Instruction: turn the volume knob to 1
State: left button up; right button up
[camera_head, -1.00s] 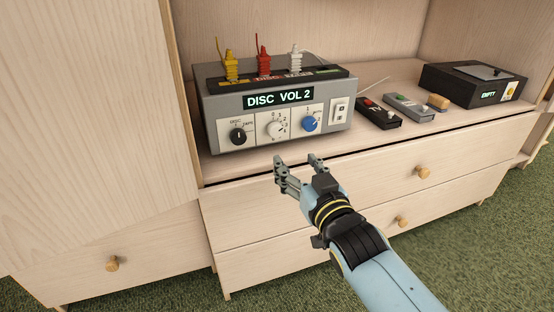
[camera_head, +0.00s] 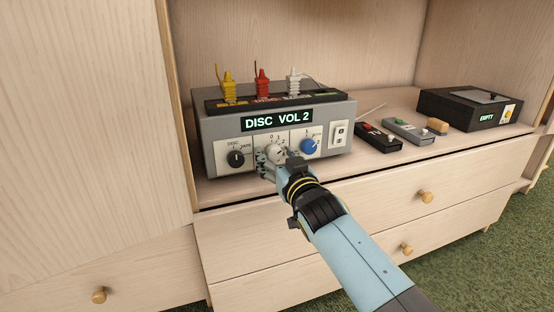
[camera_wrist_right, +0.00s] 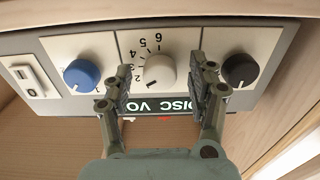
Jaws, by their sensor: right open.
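The grey box (camera_head: 214,133) sits on the cabinet shelf, and its display (camera_head: 278,120) reads "DISC VOL 2". The white volume knob (camera_head: 276,149) is in the middle panel of its front, between a black knob (camera_head: 236,159) and a blue knob (camera_head: 309,146). My right gripper (camera_head: 276,160) is open in front of the white knob and partly hides it in the head view. In the right wrist view, which shows the box upside down, the white knob (camera_wrist_right: 159,72) lies between the open fingers (camera_wrist_right: 162,78), with gaps on both sides. My left gripper is not in view.
Yellow, red and white plugs (camera_head: 263,83) stand on the box top. A white rocker switch (camera_head: 340,134) is right of the blue knob. Two remotes (camera_head: 378,136) (camera_head: 408,131) and a black box (camera_head: 470,110) lie further right. Wooden drawers (camera_head: 400,200) are below.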

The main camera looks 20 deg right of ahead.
jog(key=c, duration=1.1)
jog(key=shift+c, duration=0.2)
jog(key=shift+n, duration=0.9)
jog(key=n, duration=0.2)
jog(key=shift+n, duration=0.9)
jog(key=shift+f, duration=0.1)
